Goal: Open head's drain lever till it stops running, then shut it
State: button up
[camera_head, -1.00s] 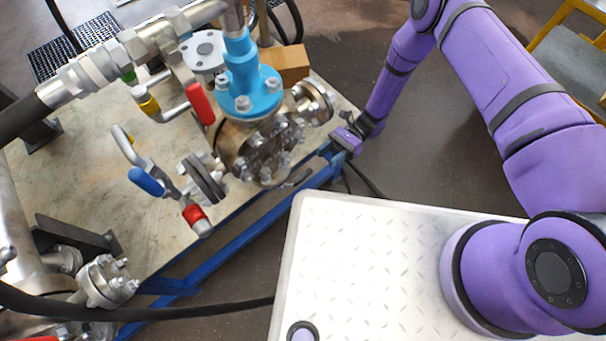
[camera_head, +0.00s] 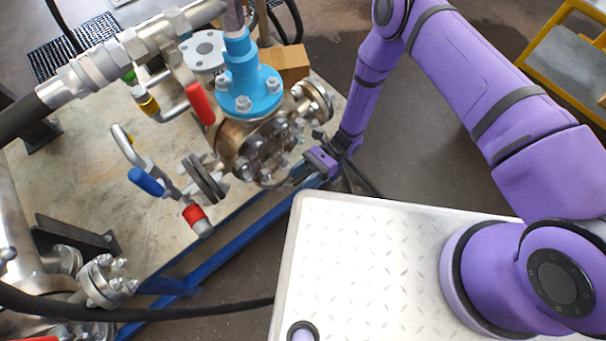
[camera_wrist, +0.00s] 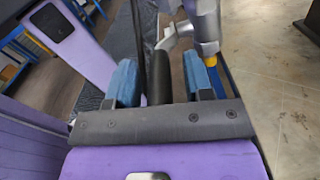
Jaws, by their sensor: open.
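The head is a rounded metal body (camera_head: 232,139) with a blue cap (camera_head: 250,84), at the skid's near edge. My gripper (camera_head: 306,168) is low at its right side in the head view, beside a thin curved grey lever (camera_head: 271,184) under the body. In the wrist view my gripper (camera_wrist: 160,82) is open, with blue pads on both sides of a dark round grip (camera_wrist: 161,80). A silver fitting (camera_wrist: 206,22) lies just beyond. I cannot tell whether the pads touch the grip, or whether liquid runs.
Left of the head are a blue-handled valve (camera_head: 146,181) and a red-handled valve (camera_head: 193,214). Another red handle (camera_head: 200,103) stands behind. A blue skid rail (camera_head: 235,240) runs along the front. A black hose (camera_head: 150,313) crosses the lower left.

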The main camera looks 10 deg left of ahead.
grip_shut()
jog(key=shift+f, duration=0.1)
jog(key=shift+s+a+f+g+y, duration=0.25)
jog(key=shift+f+g+y, duration=0.55)
jog(key=shift+g+y, duration=0.3)
jog(key=shift+s+a+f+g+y, duration=0.2)
jog(key=shift+f+g+y, duration=0.6)
jog(key=shift+g+y, duration=0.25)
jog(key=shift+s+a+f+g+y, duration=0.25)
jog(key=shift+f+g+y, duration=0.65)
jog(key=shift+g, duration=0.25)
jog(key=shift+r, duration=0.1)
grip_release()
